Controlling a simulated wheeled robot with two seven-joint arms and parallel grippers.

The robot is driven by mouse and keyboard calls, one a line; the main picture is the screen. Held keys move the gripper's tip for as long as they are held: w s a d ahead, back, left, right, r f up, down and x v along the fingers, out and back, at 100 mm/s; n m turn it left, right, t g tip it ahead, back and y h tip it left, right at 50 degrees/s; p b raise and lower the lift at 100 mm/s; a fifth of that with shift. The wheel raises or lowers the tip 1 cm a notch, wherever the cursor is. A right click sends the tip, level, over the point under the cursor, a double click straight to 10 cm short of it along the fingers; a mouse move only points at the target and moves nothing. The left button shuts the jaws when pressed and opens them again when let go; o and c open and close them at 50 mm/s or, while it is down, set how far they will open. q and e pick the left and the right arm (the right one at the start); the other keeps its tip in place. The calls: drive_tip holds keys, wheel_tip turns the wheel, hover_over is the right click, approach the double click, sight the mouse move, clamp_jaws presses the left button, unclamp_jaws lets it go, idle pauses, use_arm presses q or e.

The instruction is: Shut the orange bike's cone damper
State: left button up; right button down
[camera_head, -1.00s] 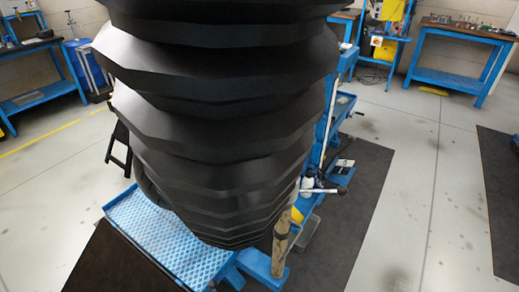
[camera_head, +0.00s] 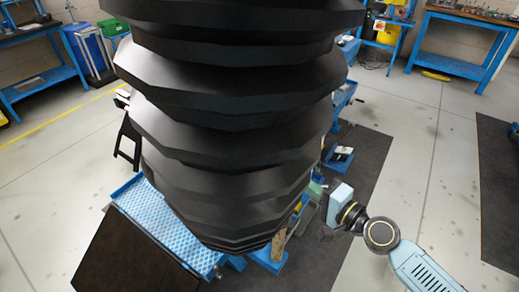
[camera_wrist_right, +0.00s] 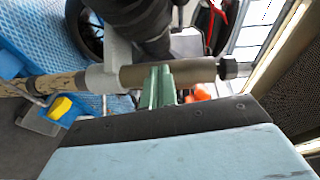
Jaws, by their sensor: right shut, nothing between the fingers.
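A large black ribbed hose (camera_head: 235,150) fills the middle of the head view and hides most of what is behind it. No orange bike shows clearly; a small orange part (camera_wrist_right: 203,93) and a dark wheel (camera_wrist_right: 86,28) show in the right wrist view. There a brown bar (camera_wrist_right: 195,70) with a black end lies across, beside a grey fitting (camera_wrist_right: 103,77). My right gripper (camera_wrist_right: 160,72) is shut and empty, its green fingertips at the bar; I cannot tell whether they touch. It also shows at the hose's lower right in the head view (camera_head: 314,190). I cannot make out the damper for certain. My left gripper is out of view.
A blue ramp (camera_head: 165,228) with a patterned top lies under the hose. A mottled tan pipe (camera_wrist_right: 52,83) runs left from the fitting, near a yellow block (camera_wrist_right: 60,107). Blue workbenches (camera_head: 460,68) stand at the back.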

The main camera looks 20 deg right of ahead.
drive_tip(key=r, duration=0.2)
drive_tip(key=r+y, duration=0.1)
drive_tip(key=shift+s+a+r+t, duration=0.15)
drive_tip(key=shift+a+r+t, duration=0.15)
drive_tip(key=shift+a+r, duration=0.1)
drive_tip(key=p, duration=0.3)
approach(247, 149)
drive_tip(key=w+d, duration=0.2)
drive_tip(key=w, duration=0.3)
drive_tip(key=shift+w+a+f+p, duration=0.1)
drive_tip(key=shift+w+a+p, duration=0.15)
drive_tip(key=shift+a, duration=0.4)
drive_tip(key=shift+w+a+f+p, duration=0.1)
drive_tip(key=shift+a+p, duration=0.1)
drive_tip(key=shift+a, duration=0.45)
drive_tip(key=shift+w+a+f+p, duration=0.1)
drive_tip(key=shift+w+a+p, duration=0.15)
drive_tip(key=shift+a, duration=0.4)
drive_tip(key=shift+a+m, duration=0.15)
drive_tip(key=shift+m, duration=0.15)
